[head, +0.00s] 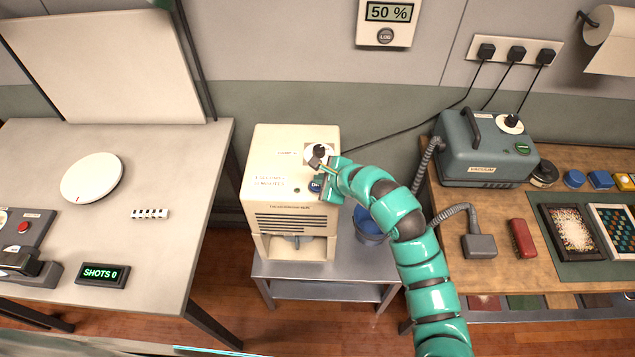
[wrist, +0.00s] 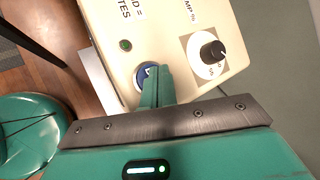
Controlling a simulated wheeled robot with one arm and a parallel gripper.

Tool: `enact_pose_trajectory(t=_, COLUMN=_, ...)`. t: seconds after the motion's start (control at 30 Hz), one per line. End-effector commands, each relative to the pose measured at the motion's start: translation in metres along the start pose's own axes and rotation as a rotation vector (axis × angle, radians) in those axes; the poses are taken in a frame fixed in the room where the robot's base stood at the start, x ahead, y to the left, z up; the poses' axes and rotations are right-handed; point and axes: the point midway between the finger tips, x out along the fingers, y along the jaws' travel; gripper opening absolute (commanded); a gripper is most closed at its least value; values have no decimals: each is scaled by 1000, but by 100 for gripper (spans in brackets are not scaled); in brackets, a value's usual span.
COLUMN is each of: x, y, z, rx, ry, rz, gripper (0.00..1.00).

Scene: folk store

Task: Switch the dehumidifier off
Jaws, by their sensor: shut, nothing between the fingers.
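The dehumidifier (head: 278,190) is a cream box with a louvred front, on a small grey metal stand. Its top panel also shows in the wrist view (wrist: 180,28). The panel has a round blue button (wrist: 142,74), a small green lamp (wrist: 125,45) and a black knob (wrist: 211,51) on a white dial. I cannot tell whether the lamp is lit. My gripper (wrist: 158,72) is shut and empty, its fingertips right at the blue button and covering part of it. I cannot tell whether they touch it. In the head view my gripper (head: 323,187) is over the panel's right side.
The metal stand (head: 325,264) also holds a blue bucket (head: 369,222), partly behind my arm. A pale table (head: 150,245) is at left. A wooden bench (head: 462,192) at right holds a vacuum (head: 485,150). A wall display (head: 388,13) reads 50 %.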

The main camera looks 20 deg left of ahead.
Motion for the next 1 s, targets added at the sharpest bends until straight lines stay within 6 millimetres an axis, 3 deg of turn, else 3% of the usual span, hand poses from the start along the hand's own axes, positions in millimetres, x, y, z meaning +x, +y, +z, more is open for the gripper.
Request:
enact_pose_trajectory(t=0.7, x=-40, y=-29, z=28, rx=1, ry=1, rz=0, gripper=0)
enact_pose_trajectory(t=1.0, x=-42, y=-30, z=30, rx=0, ry=1, rz=1, gripper=0)
